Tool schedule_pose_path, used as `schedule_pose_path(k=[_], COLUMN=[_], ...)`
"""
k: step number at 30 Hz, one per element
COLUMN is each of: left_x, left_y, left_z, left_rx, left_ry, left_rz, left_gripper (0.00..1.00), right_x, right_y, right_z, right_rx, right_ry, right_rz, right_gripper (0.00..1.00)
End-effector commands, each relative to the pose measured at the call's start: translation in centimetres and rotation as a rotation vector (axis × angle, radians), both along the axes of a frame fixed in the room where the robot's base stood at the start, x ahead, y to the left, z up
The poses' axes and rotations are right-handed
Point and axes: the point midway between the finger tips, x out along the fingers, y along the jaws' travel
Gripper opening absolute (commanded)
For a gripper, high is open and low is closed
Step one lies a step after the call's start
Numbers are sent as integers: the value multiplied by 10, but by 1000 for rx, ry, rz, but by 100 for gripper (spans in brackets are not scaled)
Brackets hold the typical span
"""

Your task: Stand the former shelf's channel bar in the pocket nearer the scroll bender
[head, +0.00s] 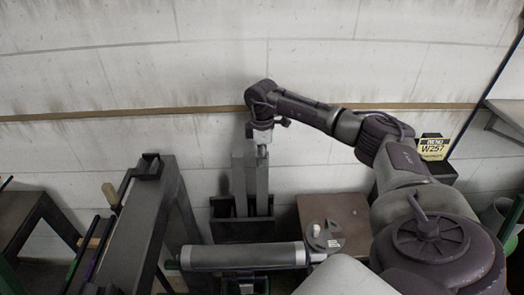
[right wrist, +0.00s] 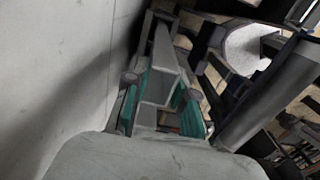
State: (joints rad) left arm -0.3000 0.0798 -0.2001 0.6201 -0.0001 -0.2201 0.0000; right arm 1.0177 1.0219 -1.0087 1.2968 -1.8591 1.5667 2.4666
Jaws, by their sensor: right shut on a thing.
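My right gripper (head: 262,150) is shut on the top of an upright grey channel bar (head: 262,182). In the right wrist view its teal-padded fingers (right wrist: 162,103) close on both sides of the grey bar (right wrist: 165,62). A second grey upright (head: 239,180) stands close on the left of it. Both reach down to a dark pocketed holder (head: 245,230) against the wall. The holder's walls hide the lower ends, so whether the held bar is seated cannot be told. A round grey plate with a white knob (head: 326,238), perhaps the scroll bender, is right of the holder. My left gripper does not show.
A brown table top (head: 352,217) lies right of the holder. A dark steel frame or bench (head: 140,225) stands on the left. The block wall (head: 130,75) is close behind the holder. A yellow W257 sign (head: 433,148) is at the right.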

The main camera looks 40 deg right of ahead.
Motion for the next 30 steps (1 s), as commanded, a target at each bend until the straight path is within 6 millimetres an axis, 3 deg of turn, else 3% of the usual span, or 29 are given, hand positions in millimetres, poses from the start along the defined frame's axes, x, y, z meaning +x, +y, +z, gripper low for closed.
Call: schedule_pose_path(k=[6,7,12,18,23,30], left_x=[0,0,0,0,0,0], left_y=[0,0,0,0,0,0], left_z=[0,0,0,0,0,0], left_rx=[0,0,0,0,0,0], left_ry=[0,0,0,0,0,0], left_rz=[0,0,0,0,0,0], left_gripper=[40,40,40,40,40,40], right_x=[0,0,0,0,0,0], right_y=[0,0,0,0,0,0], right_z=[1,1,0,0,0,0], right_rx=[0,0,1,0,0,0], right_ry=[-1,-1,-1,0,1,0], right_rz=[0,0,0,0,0,0], right_gripper=[0,29,55,55,80,80])
